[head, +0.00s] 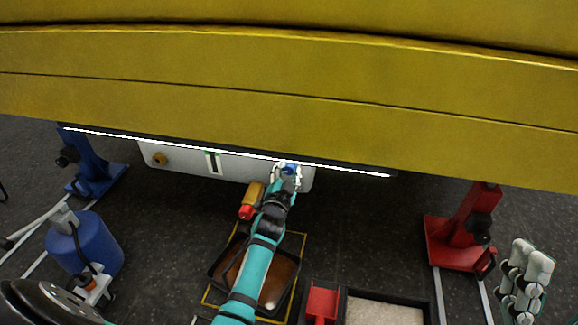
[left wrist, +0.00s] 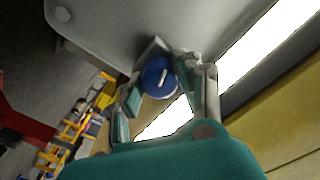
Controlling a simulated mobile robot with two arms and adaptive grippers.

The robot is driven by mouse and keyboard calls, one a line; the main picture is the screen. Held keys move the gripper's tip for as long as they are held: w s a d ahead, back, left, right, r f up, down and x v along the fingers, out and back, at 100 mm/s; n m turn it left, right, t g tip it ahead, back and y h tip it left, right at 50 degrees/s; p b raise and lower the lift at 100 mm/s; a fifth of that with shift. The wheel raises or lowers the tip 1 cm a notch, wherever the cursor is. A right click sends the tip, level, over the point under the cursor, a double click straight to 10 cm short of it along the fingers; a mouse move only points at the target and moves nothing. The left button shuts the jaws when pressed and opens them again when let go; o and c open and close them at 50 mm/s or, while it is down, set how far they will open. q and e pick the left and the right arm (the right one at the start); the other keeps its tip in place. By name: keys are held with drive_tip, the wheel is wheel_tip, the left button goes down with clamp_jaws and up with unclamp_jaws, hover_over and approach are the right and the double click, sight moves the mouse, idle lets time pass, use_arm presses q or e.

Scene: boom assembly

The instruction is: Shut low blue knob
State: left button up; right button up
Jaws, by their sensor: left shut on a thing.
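The blue knob (head: 290,168) sits on the grey-white panel (head: 230,167) under the yellow boom. In the left wrist view the knob (left wrist: 157,78) is round with a short white bar on its face, between my fingers. My left gripper (head: 286,176) is shut on it; it also shows in the left wrist view (left wrist: 160,88). The teal left arm hides part of the floor below. My right gripper (head: 527,272) hangs apart at the lower right; its jaw opening cannot be judged.
The yellow boom (head: 300,80) spans overhead, with a bright light strip (head: 220,149) along its lower edge. Blue (head: 95,175) and red (head: 460,240) stands flank the panel. A brown-filled tray (head: 283,275), a blue canister (head: 85,245) and a red box (head: 322,300) stand below.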

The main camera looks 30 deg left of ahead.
use_arm(q)
drive_tip(key=n+p, duration=0.1)
drive_tip(key=n, duration=0.1)
drive_tip(key=shift+n, duration=0.3)
drive_tip(key=shift+f+n+p, duration=0.15)
drive_tip(key=shift+n+p, duration=0.8)
drive_tip(key=shift+n, duration=0.25)
drive_tip(key=shift+f+n, duration=0.1)
drive_tip(key=shift+n, duration=0.2)
use_arm(e)
drive_tip(key=w+f+g+h, duration=0.3)
drive_tip(key=w+f+g, duration=0.5)
drive_tip(key=f, duration=0.3)
drive_tip(key=shift+w+a+f+g, duration=0.2)
drive_tip(key=shift+w+a+g, duration=0.2)
drive_tip(key=shift+g, duration=0.2)
use_arm(q)
drive_tip(key=o, duration=1.1)
drive_tip(key=shift+o, duration=0.2)
drive_tip(key=shift+s, duration=0.1)
